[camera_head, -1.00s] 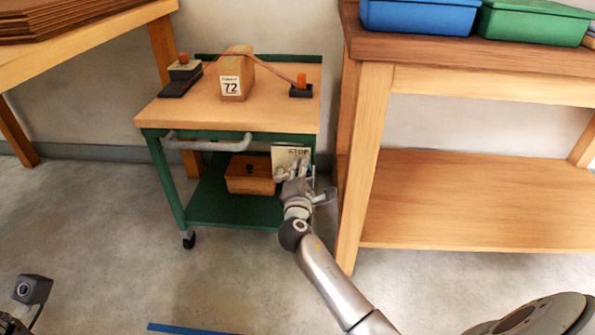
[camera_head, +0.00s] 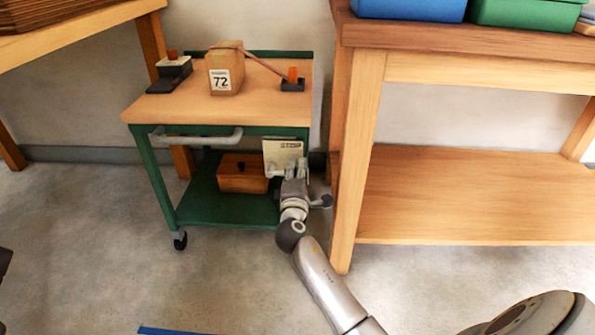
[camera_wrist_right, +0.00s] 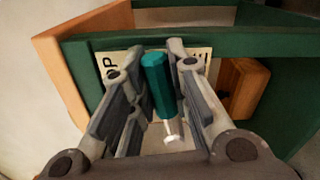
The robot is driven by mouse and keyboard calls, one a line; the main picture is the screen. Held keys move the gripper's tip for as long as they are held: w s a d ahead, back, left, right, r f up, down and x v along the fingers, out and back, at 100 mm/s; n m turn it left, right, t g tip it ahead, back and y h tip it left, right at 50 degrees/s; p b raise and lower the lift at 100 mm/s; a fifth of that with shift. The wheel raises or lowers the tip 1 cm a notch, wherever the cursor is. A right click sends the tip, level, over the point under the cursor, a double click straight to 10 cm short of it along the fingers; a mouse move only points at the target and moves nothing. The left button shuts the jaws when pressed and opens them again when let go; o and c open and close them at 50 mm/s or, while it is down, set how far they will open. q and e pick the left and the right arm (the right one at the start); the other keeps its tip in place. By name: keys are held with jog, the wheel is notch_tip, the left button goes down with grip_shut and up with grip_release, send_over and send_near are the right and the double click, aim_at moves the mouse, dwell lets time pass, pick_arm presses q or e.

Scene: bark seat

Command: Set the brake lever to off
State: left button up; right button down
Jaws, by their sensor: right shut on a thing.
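A green cart (camera_head: 262,212) with a wooden top stands between two benches. A pale sign (camera_head: 284,151) reading "STOP" is at its right side, above the lower shelf; part of its lettering also shows in the right wrist view (camera_wrist_right: 110,66). The brake lever (camera_wrist_right: 158,85), a teal grip on a pale rod, stands between my right fingers in the wrist view. My right gripper (camera_head: 297,167) is shut on it, in front of the sign. The gripper hides the lever in the head view. My left gripper is not in view.
On the cart top are a wooden block marked 72 (camera_head: 221,80), a strap and two dark holders. A wooden box (camera_head: 243,178) sits on the lower shelf. A bench leg (camera_head: 355,160) stands close right of my right gripper.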

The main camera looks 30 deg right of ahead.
jog(key=shift+f, duration=0.15)
jog(key=c, duration=1.3)
grip_release()
jog(key=shift+c, duration=0.2)
jog(key=v, duration=1.2)
